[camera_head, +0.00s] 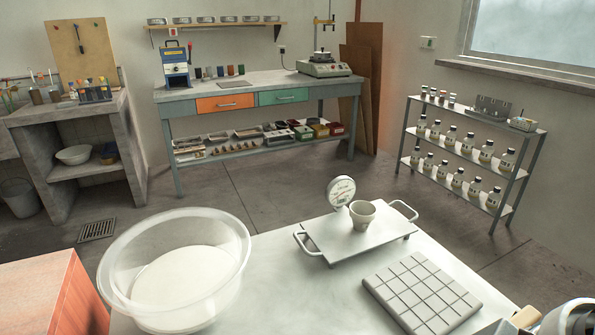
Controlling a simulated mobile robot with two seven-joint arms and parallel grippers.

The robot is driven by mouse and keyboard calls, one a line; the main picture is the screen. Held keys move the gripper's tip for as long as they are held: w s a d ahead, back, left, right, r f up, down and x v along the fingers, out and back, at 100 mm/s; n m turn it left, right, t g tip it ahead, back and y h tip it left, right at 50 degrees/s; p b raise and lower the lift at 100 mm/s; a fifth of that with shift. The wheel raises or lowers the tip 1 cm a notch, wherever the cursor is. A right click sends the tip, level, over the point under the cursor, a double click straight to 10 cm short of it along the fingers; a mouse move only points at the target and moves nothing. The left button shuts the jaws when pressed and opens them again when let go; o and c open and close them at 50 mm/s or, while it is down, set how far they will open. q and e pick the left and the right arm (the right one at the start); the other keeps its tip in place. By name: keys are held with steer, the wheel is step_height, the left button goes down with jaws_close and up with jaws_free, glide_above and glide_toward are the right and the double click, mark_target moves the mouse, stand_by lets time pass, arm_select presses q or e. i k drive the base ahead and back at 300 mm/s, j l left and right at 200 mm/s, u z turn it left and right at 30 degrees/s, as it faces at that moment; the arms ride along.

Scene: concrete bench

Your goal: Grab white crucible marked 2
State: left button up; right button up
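A small whitish crucible (362,216) stands upright on a flat metal tray (338,236) with a loop handle at each end. The tray rests on the pale bench top (275,280). No number can be read on the crucible at this size. A round dial gauge (341,191) stands at the tray's back edge, just left of the crucible. Neither my left nor my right gripper can be made out in the view.
A large translucent bowl (215,245) stands at the bench's left, beside an orange block (45,295). A grooved grey tile slab (422,293) lies in front of the tray. Partly cut-off items (570,318) crowd the lower right corner. Bench between bowl and slab is clear.

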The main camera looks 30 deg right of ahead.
mark_target(362, 213)
steer(key=l+z, duration=0.2)
steer(key=z, duration=1)
